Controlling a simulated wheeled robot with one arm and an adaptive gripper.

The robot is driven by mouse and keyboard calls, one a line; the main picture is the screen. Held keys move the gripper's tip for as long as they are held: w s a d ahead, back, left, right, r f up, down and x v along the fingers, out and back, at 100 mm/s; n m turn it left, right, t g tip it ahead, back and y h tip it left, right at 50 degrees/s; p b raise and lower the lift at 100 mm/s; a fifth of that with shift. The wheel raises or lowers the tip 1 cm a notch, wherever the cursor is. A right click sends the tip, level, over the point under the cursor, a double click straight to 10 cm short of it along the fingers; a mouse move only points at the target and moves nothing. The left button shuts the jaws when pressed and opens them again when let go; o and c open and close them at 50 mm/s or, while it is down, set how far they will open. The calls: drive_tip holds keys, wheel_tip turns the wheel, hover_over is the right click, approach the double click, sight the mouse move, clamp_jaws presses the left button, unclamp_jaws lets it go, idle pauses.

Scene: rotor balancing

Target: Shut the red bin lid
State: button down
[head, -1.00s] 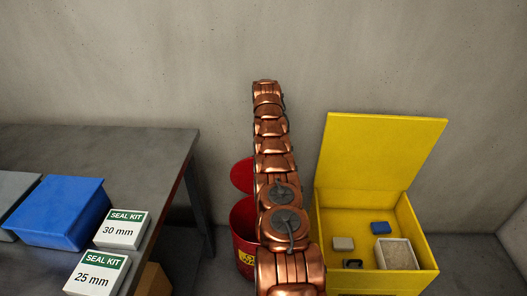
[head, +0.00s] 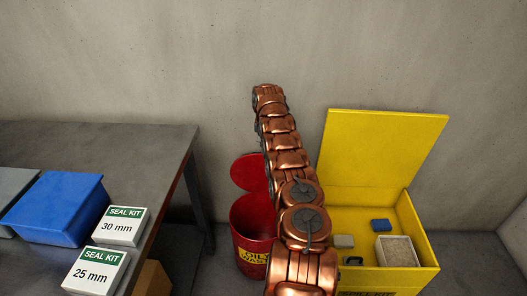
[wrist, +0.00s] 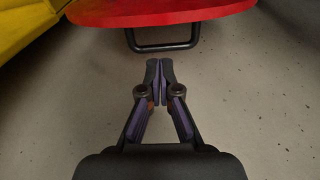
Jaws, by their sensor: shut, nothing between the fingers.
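The red bin (head: 254,222) stands on the floor between the bench and the yellow box. Its round red lid (head: 250,172) is open, raised at the back of the bin; my arm hides the right part of both. In the wrist view the red lid's edge (wrist: 190,15) spans the top, with a black bar handle (wrist: 162,46) below it. My gripper (wrist: 160,62) is shut and empty, its fingertips just short of the handle in the picture. I cannot tell the exact gap. The gripper itself is hidden in the head view.
An open yellow box (head: 428,258) with several small items stands right of the bin, and its yellow side shows in the wrist view (wrist: 35,30). A grey bench (head: 140,150) on the left holds a blue box (head: 60,210) and two seal kits (head: 122,227). A concrete wall is behind.

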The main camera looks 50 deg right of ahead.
drive_tip(key=shift+s+f, duration=0.15)
drive_tip(key=shift+s, duration=0.05)
drive_tip(key=shift+s+a+f+b, duration=0.35)
drive_tip(key=shift+s+a, duration=0.4)
drive_tip(key=shift+a, duration=0.25)
drive_tip(key=shift+f, duration=0.1)
